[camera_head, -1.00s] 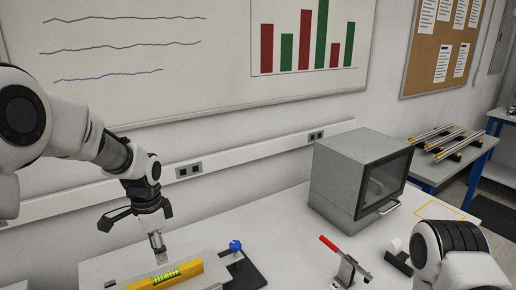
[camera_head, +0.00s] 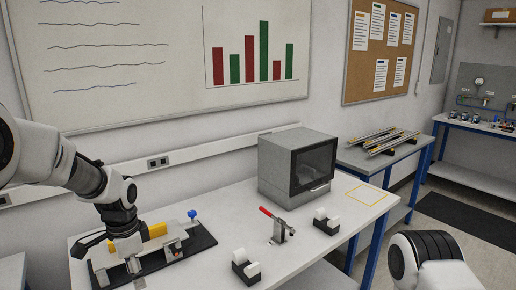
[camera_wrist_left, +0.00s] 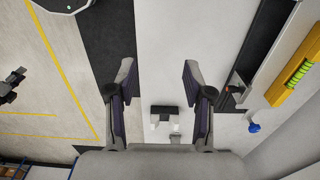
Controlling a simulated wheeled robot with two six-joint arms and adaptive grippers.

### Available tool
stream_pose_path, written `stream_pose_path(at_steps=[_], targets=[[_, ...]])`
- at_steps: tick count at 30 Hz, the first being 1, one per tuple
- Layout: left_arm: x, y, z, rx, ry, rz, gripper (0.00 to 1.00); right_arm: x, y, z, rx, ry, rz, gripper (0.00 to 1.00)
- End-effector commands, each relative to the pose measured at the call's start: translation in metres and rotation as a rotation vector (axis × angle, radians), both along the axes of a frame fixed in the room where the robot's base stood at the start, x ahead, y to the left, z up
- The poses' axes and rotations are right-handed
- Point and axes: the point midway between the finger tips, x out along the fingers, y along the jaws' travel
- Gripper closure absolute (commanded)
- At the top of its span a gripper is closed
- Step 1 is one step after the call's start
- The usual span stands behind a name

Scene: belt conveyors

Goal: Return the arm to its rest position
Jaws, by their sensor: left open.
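My left arm comes in from the left in the head view. Its gripper (camera_head: 112,262) is low in the picture, in front of the black fixture plate (camera_head: 200,243), and hides part of it. In the left wrist view the gripper (camera_wrist_left: 160,78) has its two fingers wide apart with nothing between them. A yellow spirit level (camera_head: 155,231) lies at the fixture; it also shows at the right of the left wrist view (camera_wrist_left: 296,72), outside the fingers. My right arm shows only as a link at the lower right; its gripper is out of view.
On the white table stand a grey box with a dark door (camera_head: 285,170), a red-handled toggle clamp (camera_head: 279,232) and two black holders with white rolls (camera_head: 244,266) (camera_head: 325,221). A blue knob (camera_head: 193,214) rises from the fixture. Bare table lies between these.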

Motion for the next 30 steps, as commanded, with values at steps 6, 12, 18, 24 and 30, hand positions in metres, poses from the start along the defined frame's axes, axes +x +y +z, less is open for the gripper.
stream_pose_path(at_steps=[6,12,18,24,30], targets=[[-0.014,-0.001,-0.05,0.003,0.095,-0.002,0.48,0.001,0.0,-0.004,0.0,-0.001,0.0,0.6],[-0.046,-0.003,-0.102,0.003,0.219,-0.006,0.48,0.001,0.0,-0.008,0.0,-0.002,0.0,0.6],[-0.102,-0.007,-0.169,-0.001,0.37,-0.005,0.48,0.0,0.0,-0.012,0.0,-0.001,0.0,0.6],[-0.204,-0.016,-0.265,0.01,0.504,0.087,0.48,0.001,0.0,-0.02,0.0,-0.001,0.0,0.6],[-0.348,-0.028,-0.337,0.079,0.452,0.45,0.48,0.001,0.0,-0.027,0.0,-0.001,0.0,0.6]])
